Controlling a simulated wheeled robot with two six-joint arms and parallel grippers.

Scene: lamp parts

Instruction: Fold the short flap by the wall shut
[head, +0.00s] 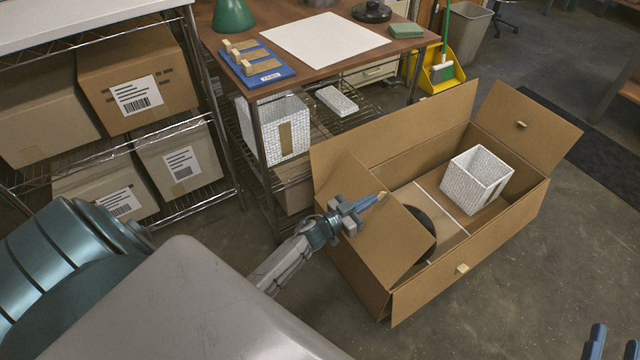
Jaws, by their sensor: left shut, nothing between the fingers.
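A large open cardboard box (350,275) stands on the floor right of centre. Its left short flap (372,240) slants inward over that end and partly covers a dark round thing (420,225) inside. The right short flap (530,125) stands open, leaning outward, with a small pale tab on it. The back long flap (400,122) is up, and the front long flap (480,255) is open too. My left gripper (374,201) is shut and empty at the upper side of the left flap; I cannot tell whether it touches. My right gripper (613,345) shows only its finger tips, apart, at the bottom right.
A white brick-patterned holder (477,180) stands in the box's right part. A wooden table (230,45) with a white sheet, a blue tray and a green cone is behind. A wire shelf (205,190) with cartons is at left.

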